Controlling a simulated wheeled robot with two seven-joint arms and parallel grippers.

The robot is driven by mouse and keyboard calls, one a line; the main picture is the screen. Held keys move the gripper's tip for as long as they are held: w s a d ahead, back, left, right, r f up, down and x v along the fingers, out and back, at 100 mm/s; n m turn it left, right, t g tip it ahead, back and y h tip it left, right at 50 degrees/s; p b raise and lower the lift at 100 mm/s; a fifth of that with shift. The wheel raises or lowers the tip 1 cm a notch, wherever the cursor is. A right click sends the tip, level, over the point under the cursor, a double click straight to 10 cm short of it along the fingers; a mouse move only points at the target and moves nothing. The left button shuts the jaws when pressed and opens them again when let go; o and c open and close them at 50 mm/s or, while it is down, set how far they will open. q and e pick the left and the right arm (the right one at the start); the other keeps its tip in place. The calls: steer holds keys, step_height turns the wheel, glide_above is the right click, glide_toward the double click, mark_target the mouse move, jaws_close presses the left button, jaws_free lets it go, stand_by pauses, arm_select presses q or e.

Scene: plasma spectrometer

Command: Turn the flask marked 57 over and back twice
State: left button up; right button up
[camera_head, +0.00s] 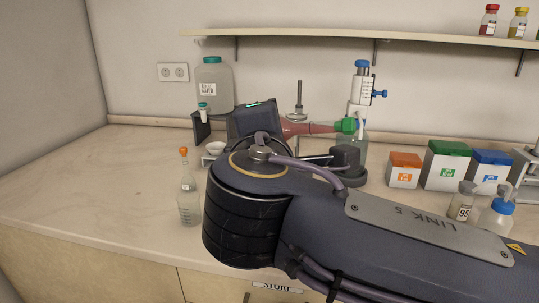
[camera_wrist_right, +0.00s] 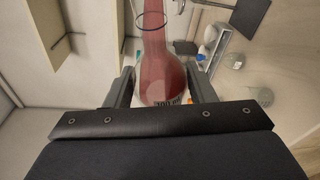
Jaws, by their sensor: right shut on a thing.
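My right gripper (camera_wrist_right: 162,88) is shut on a flask of red liquid (camera_wrist_right: 160,72), with one finger on each side of its round body. In the head view this flask (camera_head: 318,128) lies about horizontal above the counter, its neck and green stopper (camera_head: 346,125) pointing right. My right arm and hand hide part of its body in that view. A clear flask with an orange stopper (camera_head: 188,205) stands upright on the counter at the left. My left gripper is not in view.
Behind the held flask stand a bottle-top dispenser (camera_head: 360,90) and a large grey jug (camera_head: 214,85). Orange (camera_head: 404,170), green (camera_head: 446,165) and blue (camera_head: 490,172) boxes stand at the right, near a bottle marked 95 (camera_head: 462,207). A shelf (camera_head: 330,36) runs above.

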steer(key=shift+r, duration=0.15)
steer(key=m+b, duration=0.1)
steer(key=b, duration=0.1)
steer(key=m+t+b, duration=0.1)
steer(key=m+b, duration=0.1)
steer(key=b, duration=0.1)
steer(key=m+b, duration=0.1)
steer(key=b, duration=0.2)
steer(key=shift+f+t, duration=0.4)
steer(key=shift+r+m, duration=0.15)
steer(key=shift+m, duration=0.25)
steer(key=shift+r, duration=0.25)
steer(key=m+b, duration=0.2)
steer(key=b, duration=0.1)
steer(key=f+m+t+h+b, duration=0.1)
steer(key=m+b, duration=0.1)
steer(key=b, duration=0.1)
steer(key=shift+m+h, duration=0.3)
steer(key=shift+r+m+t+b, duration=0.3)
steer(key=shift+r+m+b, duration=0.1)
steer(key=shift+m, duration=0.2)
